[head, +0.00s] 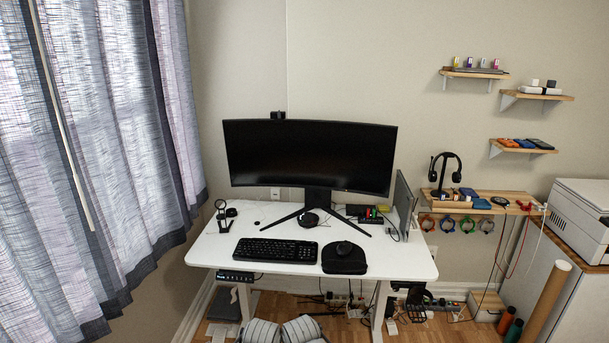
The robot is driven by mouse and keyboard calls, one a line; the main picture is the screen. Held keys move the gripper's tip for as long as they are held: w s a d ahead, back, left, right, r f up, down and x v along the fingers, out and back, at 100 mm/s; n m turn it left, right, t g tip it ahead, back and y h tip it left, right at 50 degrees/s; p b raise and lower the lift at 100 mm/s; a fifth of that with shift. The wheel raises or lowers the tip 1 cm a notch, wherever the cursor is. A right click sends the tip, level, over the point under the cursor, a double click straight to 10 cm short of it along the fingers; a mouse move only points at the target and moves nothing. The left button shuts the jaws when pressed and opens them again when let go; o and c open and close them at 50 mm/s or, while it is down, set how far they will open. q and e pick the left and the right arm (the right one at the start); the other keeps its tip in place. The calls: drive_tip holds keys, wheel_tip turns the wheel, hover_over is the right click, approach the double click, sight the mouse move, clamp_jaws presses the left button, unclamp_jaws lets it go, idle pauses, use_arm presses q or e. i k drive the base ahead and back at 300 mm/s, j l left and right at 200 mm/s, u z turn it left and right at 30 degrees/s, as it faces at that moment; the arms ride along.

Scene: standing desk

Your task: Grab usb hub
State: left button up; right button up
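A small dark block with red and green pieces on it (372,214) lies on the white desk (215,245), right of the monitor stand. It may be the usb hub, but it is too small to tell for sure. A dark flat box sits right behind it, and cables run close by. Neither of my grippers shows in the head view.
A wide curved monitor (310,155) stands on the desk. A keyboard (275,250), a black case with a mouse (344,258) and an upright laptop (404,205) surround the block. Wall shelves (475,73) and a side shelf (480,202) hold small items at right.

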sight(364, 221)
drive_tip(key=i+j+z, duration=0.1)
drive_tip(key=i+z, duration=0.35)
drive_tip(key=i+j+z, duration=0.25)
drive_tip(key=z, duration=0.25)
drive_tip(key=i+j+z, duration=0.85)
drive_tip(key=j, duration=0.15)
drive_tip(key=j+z, duration=0.2)
drive_tip(key=i+j, duration=0.1)
drive_tip(key=i, duration=0.3)
